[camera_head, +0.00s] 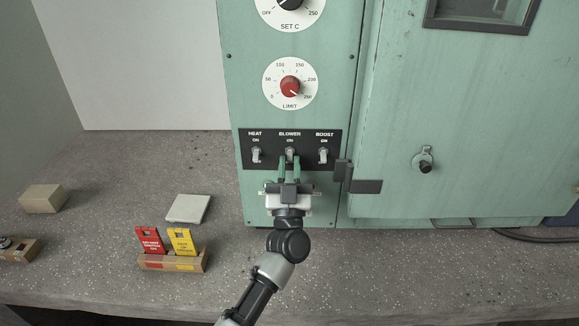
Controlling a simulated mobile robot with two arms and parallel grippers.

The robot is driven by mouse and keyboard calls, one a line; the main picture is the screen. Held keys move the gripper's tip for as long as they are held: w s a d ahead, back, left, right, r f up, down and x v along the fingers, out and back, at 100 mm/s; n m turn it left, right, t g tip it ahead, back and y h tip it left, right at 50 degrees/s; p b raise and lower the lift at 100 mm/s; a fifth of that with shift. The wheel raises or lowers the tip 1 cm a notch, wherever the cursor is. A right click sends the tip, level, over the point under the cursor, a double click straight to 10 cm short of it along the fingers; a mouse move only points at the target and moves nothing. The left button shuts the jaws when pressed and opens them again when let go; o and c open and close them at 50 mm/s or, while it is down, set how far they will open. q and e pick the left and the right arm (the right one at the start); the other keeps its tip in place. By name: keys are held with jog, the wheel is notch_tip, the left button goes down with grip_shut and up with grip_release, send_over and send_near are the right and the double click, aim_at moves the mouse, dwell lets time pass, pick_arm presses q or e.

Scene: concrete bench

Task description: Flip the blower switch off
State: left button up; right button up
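The blower switch (290,152) is the middle toggle of three on a black panel (273,135) on the green oven front. Its label reads BLOWER, with ON above the lever. My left gripper (290,163) is right in front of it, pointing at the panel. Its two fingers stand apart, one on each side of the lower part of the blower lever, with a gap between them. I cannot tell whether they touch it. The lower lever is partly hidden, and its position is hard to read. My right gripper is not in view.
The heat switch (256,155) and boost switch (323,156) flank the blower switch. A dark latch (358,178) juts out at the right. A red limit dial (290,87) sits above. A tag holder (173,261) and a beige block (43,198) are on the bench.

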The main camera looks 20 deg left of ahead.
pick_arm(q)
jog(key=o, duration=0.3)
jog(key=b+v, duration=0.1)
jog(key=v, duration=0.9)
jog(key=shift+s+f+b, duration=0.2)
jog(key=shift+s+b, duration=0.1)
jog(key=shift+d, duration=0.1)
